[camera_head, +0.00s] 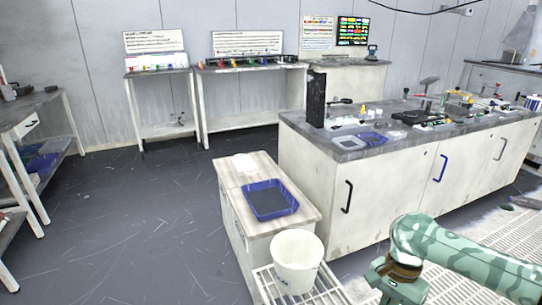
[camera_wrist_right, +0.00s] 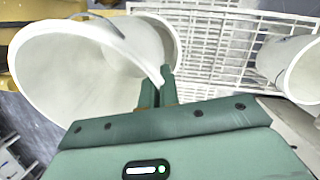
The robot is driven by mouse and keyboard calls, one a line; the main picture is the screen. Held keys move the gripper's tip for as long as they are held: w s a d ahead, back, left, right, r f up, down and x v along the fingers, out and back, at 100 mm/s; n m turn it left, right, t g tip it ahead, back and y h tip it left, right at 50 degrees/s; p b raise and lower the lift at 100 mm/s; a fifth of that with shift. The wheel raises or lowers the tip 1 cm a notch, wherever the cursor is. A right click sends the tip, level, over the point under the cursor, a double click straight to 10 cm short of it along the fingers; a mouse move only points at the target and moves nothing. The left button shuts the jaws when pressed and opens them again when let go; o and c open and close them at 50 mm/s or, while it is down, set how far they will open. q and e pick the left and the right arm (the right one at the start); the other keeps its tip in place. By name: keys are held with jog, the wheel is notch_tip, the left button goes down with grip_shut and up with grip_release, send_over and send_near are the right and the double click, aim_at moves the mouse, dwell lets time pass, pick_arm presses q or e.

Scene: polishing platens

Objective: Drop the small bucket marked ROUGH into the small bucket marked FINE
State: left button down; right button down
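A white bucket (camera_head: 297,262) stands upright on a white wire rack at the bottom of the head view. A small dark mark shows low on its side, too small to read. In the right wrist view, my right gripper (camera_wrist_right: 160,86) has its two fingers on either side of the rim of a near white bucket (camera_wrist_right: 75,65), pinching its wall. No marking shows on this bucket, so I cannot tell whether it is ROUGH or FINE. Another white bucket (camera_wrist_right: 302,72) is at the right edge, apart from the gripper. My left gripper is out of view.
The wire rack (camera_wrist_right: 215,40) lies behind the buckets. A pale cabinet (camera_head: 258,236) beside the rack carries a blue tray (camera_head: 292,207). A long grey-topped bench (camera_head: 400,143) stands to the right, crowded with small items. Open floor (camera_head: 150,220) lies to the left.

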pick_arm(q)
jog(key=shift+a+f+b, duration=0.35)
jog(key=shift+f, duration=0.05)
pick_arm(e)
jog(key=shift+f, duration=0.4)
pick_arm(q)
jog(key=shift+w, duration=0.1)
